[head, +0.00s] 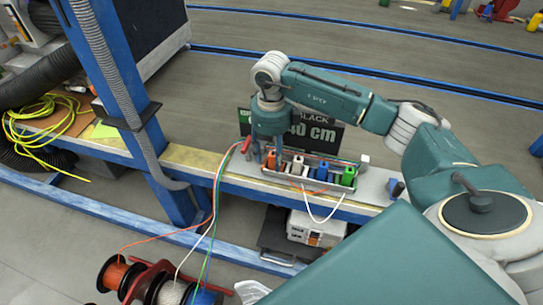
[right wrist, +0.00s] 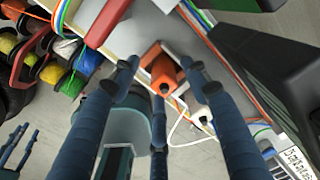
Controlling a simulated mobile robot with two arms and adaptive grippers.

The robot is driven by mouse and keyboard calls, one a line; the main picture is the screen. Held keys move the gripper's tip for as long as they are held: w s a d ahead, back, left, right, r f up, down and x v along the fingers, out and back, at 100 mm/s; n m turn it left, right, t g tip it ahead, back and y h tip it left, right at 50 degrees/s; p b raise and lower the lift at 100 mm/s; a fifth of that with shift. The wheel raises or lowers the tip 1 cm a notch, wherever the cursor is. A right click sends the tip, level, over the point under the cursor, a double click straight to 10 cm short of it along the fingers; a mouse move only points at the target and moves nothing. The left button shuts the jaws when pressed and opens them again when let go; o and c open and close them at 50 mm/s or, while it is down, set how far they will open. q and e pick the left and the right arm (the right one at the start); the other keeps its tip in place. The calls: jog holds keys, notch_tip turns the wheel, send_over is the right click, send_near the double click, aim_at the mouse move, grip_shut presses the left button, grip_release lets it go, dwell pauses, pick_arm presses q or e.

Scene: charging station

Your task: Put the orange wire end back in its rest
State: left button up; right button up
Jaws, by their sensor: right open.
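An orange block-shaped wire end (head: 271,160) sits at the left end of a row of coloured blocks on the narrow bench. In the right wrist view the orange piece (right wrist: 163,72) lies between my fingertips, with an orange wire beside it. My right gripper (head: 264,158) reaches down over it from above. In the right wrist view its blue fingers (right wrist: 158,82) are spread around the orange piece; contact is not clear. I cannot tell whether the orange piece is seated in its rest. Dark blue finger-like parts at the wrist view's lower left may be my left gripper (right wrist: 15,145).
A white block (right wrist: 200,115) with a looping white wire stands close beside the orange one. A black display panel (head: 310,132) stands behind. Wire spools (head: 165,285) sit below left, their wires rising to the bench.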

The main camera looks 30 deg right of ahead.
aim_at(271, 154)
notch_tip(271, 154, up, 11)
dwell(0.3)
jog(key=shift+a, duration=0.1)
dwell(0.4)
